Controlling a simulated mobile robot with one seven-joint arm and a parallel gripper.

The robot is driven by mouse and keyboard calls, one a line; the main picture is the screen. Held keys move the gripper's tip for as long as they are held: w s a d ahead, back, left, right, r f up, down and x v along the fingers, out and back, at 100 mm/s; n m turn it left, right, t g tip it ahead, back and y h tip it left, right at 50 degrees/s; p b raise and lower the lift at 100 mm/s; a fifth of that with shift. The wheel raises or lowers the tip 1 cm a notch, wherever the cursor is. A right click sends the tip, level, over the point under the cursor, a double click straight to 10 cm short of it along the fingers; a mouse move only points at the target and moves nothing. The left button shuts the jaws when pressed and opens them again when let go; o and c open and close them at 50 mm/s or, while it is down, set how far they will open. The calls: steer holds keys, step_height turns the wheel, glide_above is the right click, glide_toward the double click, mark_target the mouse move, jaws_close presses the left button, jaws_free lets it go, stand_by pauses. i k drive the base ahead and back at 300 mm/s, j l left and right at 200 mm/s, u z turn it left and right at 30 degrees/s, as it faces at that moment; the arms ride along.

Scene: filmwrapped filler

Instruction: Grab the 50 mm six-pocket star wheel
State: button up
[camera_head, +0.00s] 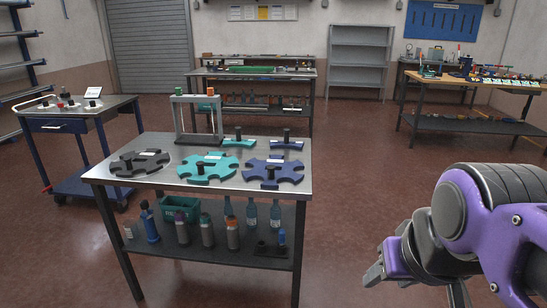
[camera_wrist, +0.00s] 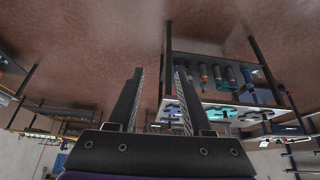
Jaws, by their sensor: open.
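Three star wheels lie flat on the near steel table (camera_head: 240,190): a black one (camera_head: 124,168) at left, a teal one (camera_head: 222,172) in the middle and a navy blue one (camera_head: 288,178) at right.
A grey frame (camera_head: 194,98) and smaller teal and blue pieces with dark knobs stand at the table's back. Bottles and a green bin (camera_head: 179,209) fill its lower shelf. A blue cart (camera_head: 82,125) stands left, a workbench (camera_head: 470,84) back right. Floor right of the table is clear.

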mark_target(199, 173)
steer(key=i+j+u, duration=0.4)
steer(key=i, duration=0.3)
steer(key=i+j, duration=0.25)
steer(key=i, duration=0.15)
